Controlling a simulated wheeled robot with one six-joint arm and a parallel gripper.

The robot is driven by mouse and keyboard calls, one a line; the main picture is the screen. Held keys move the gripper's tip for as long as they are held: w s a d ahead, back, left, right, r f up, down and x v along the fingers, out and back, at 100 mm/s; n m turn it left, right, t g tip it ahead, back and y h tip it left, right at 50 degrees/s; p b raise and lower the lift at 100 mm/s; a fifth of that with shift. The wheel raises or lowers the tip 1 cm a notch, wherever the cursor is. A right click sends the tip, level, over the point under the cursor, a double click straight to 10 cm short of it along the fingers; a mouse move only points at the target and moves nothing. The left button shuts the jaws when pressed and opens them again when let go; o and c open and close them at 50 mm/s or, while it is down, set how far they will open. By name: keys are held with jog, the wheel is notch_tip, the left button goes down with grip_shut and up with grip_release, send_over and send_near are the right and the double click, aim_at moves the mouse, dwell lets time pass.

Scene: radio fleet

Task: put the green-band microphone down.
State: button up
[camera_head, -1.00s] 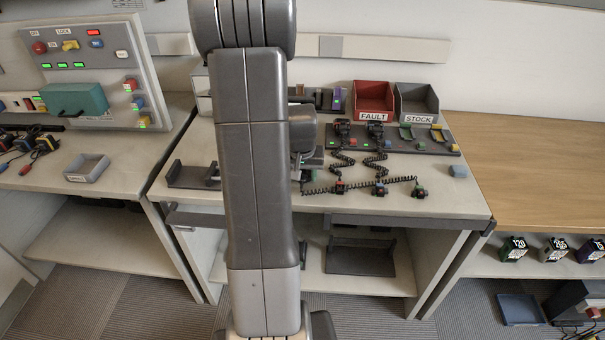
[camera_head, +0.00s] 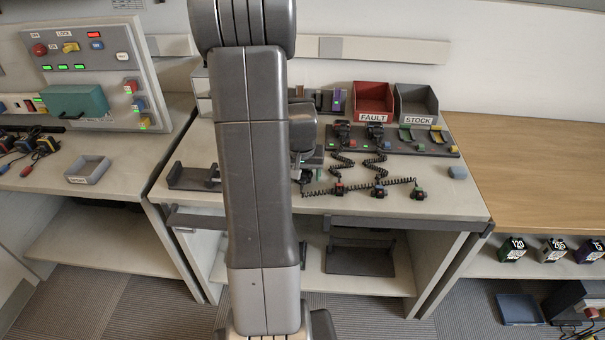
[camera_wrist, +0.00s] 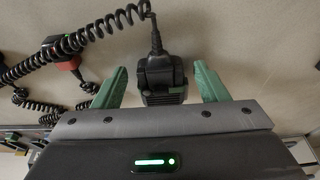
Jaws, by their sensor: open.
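A black microphone (camera_wrist: 160,75) with a coiled cord stands between the two green fingers of my gripper (camera_wrist: 162,88) in the wrist view. The fingers are apart, with a gap on each side of the microphone. No green band shows clearly on it. Whether it rests fully on the grey bench top (camera_head: 440,205) cannot be told. A coiled cord (camera_head: 360,186) runs along the bench front toward that hidden place.
Two other microphones (camera_head: 342,132) (camera_head: 375,132) sit in a dark rack (camera_head: 460,153); its two right places look empty. Red FAULT (camera_head: 373,118) and grey STOCK (camera_head: 418,119) bins stand behind. A dark holder (camera_head: 190,184) lies left of my arm.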

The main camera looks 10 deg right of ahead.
jog(key=v, duration=1.1)
jog(key=shift+s+r+p, duration=0.2)
jog(key=shift+r+p, duration=0.1)
jog(key=shift+r, duration=0.1)
